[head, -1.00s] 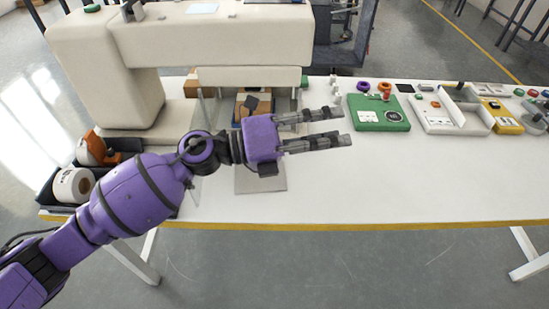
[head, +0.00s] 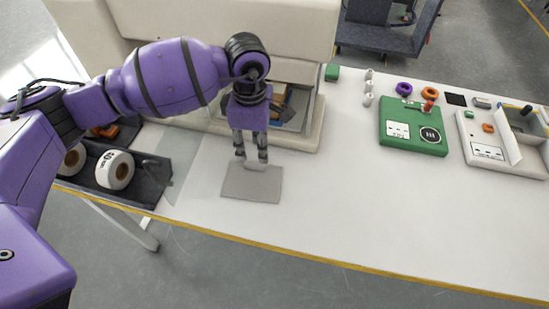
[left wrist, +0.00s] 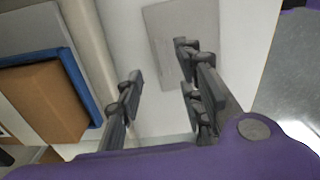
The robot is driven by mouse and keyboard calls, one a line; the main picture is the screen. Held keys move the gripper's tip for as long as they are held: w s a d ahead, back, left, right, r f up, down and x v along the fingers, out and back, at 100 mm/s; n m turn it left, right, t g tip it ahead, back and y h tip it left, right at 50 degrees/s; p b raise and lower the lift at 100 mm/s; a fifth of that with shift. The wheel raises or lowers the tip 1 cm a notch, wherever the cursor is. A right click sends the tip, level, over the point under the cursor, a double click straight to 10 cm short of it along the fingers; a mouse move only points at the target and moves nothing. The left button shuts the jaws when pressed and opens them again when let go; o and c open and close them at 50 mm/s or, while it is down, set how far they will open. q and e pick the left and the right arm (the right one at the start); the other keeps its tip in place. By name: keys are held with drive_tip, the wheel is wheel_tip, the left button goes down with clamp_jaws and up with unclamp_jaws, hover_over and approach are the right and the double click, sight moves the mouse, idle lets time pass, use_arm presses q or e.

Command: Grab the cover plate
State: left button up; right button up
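The cover plate appears to be the flat grey plate (head: 250,186) lying on the white table in front of the press machine. A small pale raised piece, perhaps its handle, shows at its far edge, just below my fingertips. My left gripper (head: 251,153) points down over that far edge, fingers apart and nothing visible between them. In the left wrist view the open fingers (left wrist: 160,68) reach toward the grey plate (left wrist: 168,32), one finger overlapping it in the picture. Whether they touch it cannot be told. My right gripper is not in view.
The beige machine (head: 95,20) stands behind the plate, with a blue and brown item (left wrist: 45,95) in its opening. A black tray with white rolls (head: 114,170) sits left. A green box (head: 412,128) and grey-white tray (head: 495,155) stand right. The table's front middle is clear.

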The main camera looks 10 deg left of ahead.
sight(255, 164)
use_arm(q)
drive_tip(key=shift+s+a+f, duration=0.1)
drive_tip(key=shift+s+f, duration=0.1)
drive_tip(key=shift+f, duration=0.4)
drive_tip(key=shift+w+f, duration=0.1)
drive_tip(key=shift+f, duration=0.3)
wheel_tip(255, 164, down, 4)
drive_tip(key=shift+a+f+p, duration=0.1)
drive_tip(key=shift+f+p, duration=0.05)
drive_tip(key=shift+p, duration=0.2)
drive_tip(key=shift+f, duration=0.4)
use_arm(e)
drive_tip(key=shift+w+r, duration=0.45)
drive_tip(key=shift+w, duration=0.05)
use_arm(q)
drive_tip(key=c, duration=0.8)
clamp_jaws()
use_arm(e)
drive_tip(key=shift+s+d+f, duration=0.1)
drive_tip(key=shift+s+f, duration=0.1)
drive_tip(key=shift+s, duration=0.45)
